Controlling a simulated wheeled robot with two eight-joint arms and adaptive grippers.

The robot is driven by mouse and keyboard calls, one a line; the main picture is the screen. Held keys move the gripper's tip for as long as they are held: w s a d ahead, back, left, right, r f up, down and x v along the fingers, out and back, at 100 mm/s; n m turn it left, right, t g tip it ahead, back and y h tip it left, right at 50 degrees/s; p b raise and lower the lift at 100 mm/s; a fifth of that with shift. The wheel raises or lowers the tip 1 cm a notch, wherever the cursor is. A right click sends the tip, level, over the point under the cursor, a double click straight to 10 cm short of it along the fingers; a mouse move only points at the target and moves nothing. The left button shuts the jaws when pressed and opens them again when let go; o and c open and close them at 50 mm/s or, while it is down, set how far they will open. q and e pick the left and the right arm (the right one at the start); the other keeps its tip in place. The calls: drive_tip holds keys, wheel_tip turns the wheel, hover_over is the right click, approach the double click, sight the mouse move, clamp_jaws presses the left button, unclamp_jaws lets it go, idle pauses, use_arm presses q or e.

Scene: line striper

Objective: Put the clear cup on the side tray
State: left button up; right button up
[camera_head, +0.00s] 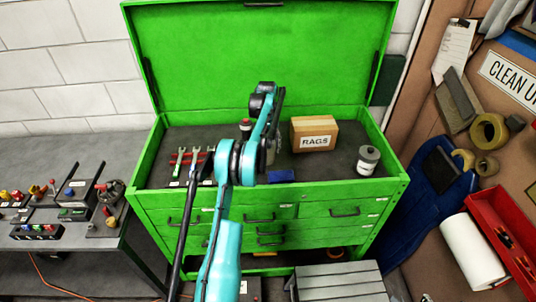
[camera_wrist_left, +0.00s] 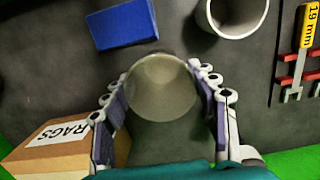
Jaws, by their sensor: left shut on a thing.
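The clear cup (camera_wrist_left: 163,88) shows from above in the left wrist view, as a see-through round shape between my left gripper's fingers. My left gripper (camera_wrist_left: 165,105) is shut on it, one finger on each side. In the head view my left gripper (camera_head: 271,145) is over the inside of the open green tool chest (camera_head: 150,180), and my own arm hides most of the cup. I cannot tell if the cup touches the chest floor. I cannot tell which surface is the side tray; a grey slatted one (camera_head: 340,283) stands low in front. My right gripper is not in view.
In the chest are a RAGS box (camera_head: 314,134), a grey can (camera_head: 369,160), a blue block (camera_head: 281,176) and red-racked wrenches (camera_head: 188,158). The left wrist view also shows a white open container (camera_wrist_left: 212,18). A cluttered bench (camera_head: 75,262) is left; a red tray (camera_head: 478,205) is right.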

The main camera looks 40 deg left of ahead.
use_arm(q)
drive_tip(key=shift+f, duration=2)
drive_tip(key=shift+f+b, duration=0.2)
drive_tip(key=shift+b, duration=0.15)
drive_tip(key=o, duration=1.1)
drive_tip(key=shift+o, duration=0.2)
drive_tip(key=shift+r, duration=0.1)
drive_tip(key=shift+r, duration=0.1)
